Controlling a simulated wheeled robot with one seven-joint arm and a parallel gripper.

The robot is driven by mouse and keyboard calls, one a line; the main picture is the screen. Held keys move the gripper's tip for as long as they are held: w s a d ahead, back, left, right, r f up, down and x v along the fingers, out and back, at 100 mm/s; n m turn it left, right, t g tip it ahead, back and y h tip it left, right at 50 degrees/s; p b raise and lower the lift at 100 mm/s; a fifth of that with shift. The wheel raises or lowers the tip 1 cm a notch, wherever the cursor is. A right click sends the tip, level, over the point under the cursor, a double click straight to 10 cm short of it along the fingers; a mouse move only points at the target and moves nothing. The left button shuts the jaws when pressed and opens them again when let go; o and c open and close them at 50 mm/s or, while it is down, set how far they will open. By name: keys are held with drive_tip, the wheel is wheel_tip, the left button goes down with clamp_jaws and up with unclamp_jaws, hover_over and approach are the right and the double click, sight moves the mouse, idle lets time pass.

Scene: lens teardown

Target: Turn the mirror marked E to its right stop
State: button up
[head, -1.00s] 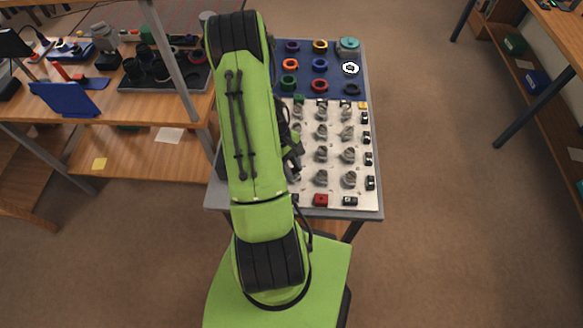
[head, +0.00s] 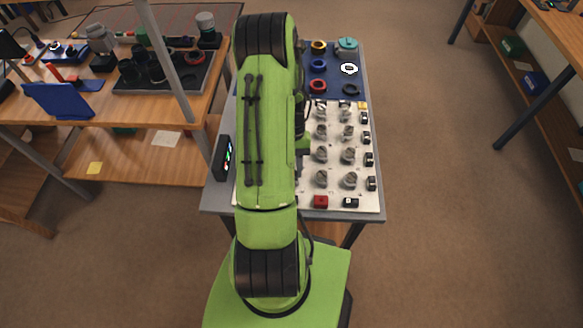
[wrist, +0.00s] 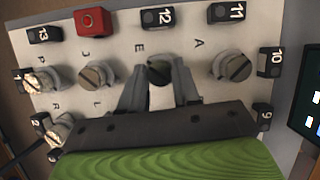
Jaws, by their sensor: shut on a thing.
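The mirror marked E (wrist: 158,68) is a round knob with a dark top, on the pale panel (wrist: 190,25) beside its printed letter in the wrist view. My gripper (wrist: 160,82) has one finger on each side of this mirror and is shut on it. The fingers and wrist hide its lower part, and its exact turn angle is hard to tell. In the head view my arm covers most of my gripper and this mirror.
Mirror A (wrist: 232,66) and mirror J (wrist: 97,74) stand close on either side. Numbered black blocks, such as 12 (wrist: 158,19), and a red block (wrist: 92,21) line the panel edge. A dark display (head: 223,157) sits at the table's left side.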

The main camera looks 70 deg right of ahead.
drive_tip(key=shift+m, duration=0.6)
drive_tip(key=o, duration=1.1)
drive_tip(key=shift+c, duration=0.2)
drive_tip(key=p+v, duration=0.2)
drive_tip(key=v, duration=1.3)
drive_tip(key=shift+s+r, duration=0.35)
drive_tip(key=shift+r, duration=0.05)
drive_tip(key=shift+d, duration=0.15)
